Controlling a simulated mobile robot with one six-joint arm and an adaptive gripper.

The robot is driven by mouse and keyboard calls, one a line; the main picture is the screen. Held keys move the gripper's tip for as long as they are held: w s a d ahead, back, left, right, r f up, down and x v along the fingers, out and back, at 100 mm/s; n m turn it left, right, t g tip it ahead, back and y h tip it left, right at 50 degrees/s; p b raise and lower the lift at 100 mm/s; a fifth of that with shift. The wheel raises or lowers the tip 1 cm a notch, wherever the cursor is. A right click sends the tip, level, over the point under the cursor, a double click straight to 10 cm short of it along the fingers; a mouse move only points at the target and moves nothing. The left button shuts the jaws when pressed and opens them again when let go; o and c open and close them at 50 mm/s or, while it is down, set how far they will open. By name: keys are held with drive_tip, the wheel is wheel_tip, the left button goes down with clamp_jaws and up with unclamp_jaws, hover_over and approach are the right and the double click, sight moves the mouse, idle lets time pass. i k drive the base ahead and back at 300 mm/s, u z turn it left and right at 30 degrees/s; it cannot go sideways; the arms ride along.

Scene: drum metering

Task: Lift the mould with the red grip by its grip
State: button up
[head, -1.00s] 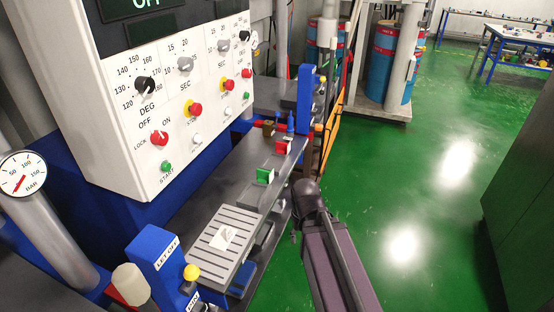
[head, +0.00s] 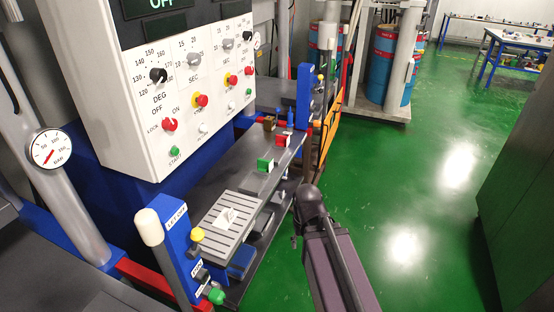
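A small block with a red face and a light side (head: 282,140) sits on the grey bench (head: 218,174) beside the control cabinet, in the middle of the head view. It seems to be the red grip; the mould under it cannot be made out clearly. A similar green block (head: 265,165) sits nearer, and a brown one (head: 269,123) farther back. My dark arm rises from the bottom to a rounded joint, right of the bench and nearer than the red block. My gripper cannot be seen, so what it holds cannot be told.
A slotted grey plate (head: 210,232) with a white piece (head: 227,217) lies at the bench's near end, beside a blue post (head: 179,236) with knobs. The white control cabinet (head: 110,108) overhangs the left. Green floor (head: 400,180) is open on the right, bounded by a dark cabinet (head: 520,200).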

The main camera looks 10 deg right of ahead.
sight(278, 151)
drive_tip(key=k, duration=1)
drive_tip(key=z, duration=0.35)
drive_tip(key=i, duration=2.15)
drive_tip(key=u, duration=0.5)
